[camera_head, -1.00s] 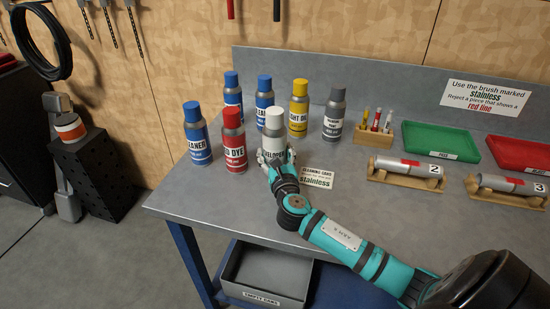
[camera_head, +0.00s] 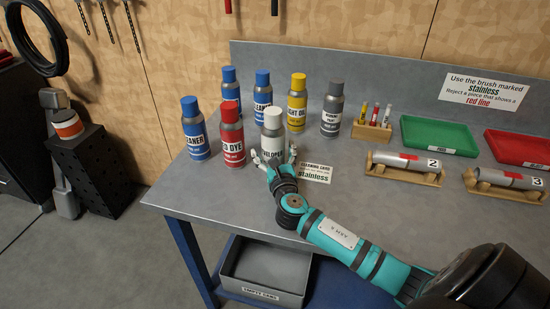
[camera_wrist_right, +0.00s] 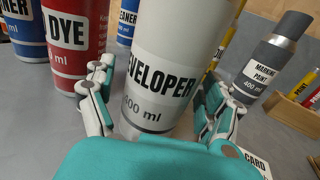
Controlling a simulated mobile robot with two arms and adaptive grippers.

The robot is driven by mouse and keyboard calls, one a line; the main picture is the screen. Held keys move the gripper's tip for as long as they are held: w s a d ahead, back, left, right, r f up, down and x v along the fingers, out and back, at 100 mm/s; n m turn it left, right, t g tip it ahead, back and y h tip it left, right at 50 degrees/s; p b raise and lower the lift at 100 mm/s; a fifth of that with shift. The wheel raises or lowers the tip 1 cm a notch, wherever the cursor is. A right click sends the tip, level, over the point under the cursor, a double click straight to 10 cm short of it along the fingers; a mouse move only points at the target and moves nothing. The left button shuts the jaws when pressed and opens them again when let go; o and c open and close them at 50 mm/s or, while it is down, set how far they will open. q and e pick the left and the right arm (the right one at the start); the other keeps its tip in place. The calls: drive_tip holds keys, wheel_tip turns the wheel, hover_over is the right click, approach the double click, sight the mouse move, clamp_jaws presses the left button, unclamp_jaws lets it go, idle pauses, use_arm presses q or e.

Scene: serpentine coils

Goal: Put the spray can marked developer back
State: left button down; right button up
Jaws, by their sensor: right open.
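The white developer can (camera_head: 273,132) stands upright on the bench at the front of the group of spray cans. In the right wrist view the developer can (camera_wrist_right: 165,75) fills the middle, its label facing me. My right gripper (camera_head: 275,157) is open, with one finger on each side of the can's lower part. In the right wrist view the gripper (camera_wrist_right: 160,108) shows gaps between its fingers and the can. My left gripper is in neither view.
The red dye can (camera_head: 232,138) stands close to the left of the developer. Blue cleaner cans (camera_head: 196,135), a yellow light oil can (camera_head: 297,103) and a grey marking paint can (camera_head: 332,110) stand around and behind. A card (camera_head: 316,173) lies right of the gripper.

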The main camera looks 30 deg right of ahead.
drive_tip(key=b+v, duration=0.1)
drive_tip(key=v, duration=1.1)
drive_tip(key=shift+r, duration=0.1)
